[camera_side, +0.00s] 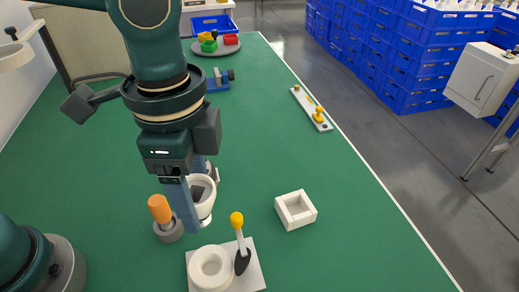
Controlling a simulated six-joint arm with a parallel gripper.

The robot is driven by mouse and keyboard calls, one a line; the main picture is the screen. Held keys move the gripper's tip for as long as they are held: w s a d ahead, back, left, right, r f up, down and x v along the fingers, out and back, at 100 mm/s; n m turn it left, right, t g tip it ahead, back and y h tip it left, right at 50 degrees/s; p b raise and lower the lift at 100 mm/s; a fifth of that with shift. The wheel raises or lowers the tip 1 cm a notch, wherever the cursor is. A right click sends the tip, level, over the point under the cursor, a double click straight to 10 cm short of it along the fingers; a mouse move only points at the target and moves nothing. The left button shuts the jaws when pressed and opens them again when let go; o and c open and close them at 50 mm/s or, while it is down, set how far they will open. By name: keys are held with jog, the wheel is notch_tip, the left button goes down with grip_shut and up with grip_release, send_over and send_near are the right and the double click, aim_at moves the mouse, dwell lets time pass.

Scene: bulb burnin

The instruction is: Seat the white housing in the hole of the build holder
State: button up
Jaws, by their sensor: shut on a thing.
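My gripper (196,193) points down over the green table and is shut on the white housing (204,207), a round cup-like part with a dark grey inside. One blue-grey finger crosses its left side and hides part of it. The housing's lower end looks close to the table, but I cannot tell whether it touches. A light grey plate (250,278) with a raised white ring and round hole (211,268) lies in front of it. I cannot tell for certain which of these two is the build holder.
An orange-handled tool (160,210) stands in a grey round base left of my gripper. A strip with yellow parts (312,109), a blue fixture (217,84) and a round tray (195,47) lie farther back.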

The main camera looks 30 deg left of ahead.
jog(key=s+d+m, duration=0.1)
jog(key=s+d, duration=0.1)
send_over(212, 271)
jog(key=shift+f, duration=3.1)
jog(key=shift+f, duration=1.5)
jog(key=o, duration=1.5)
jog(key=shift+o, duration=0.2)
jog(key=shift+r, duration=2.6)
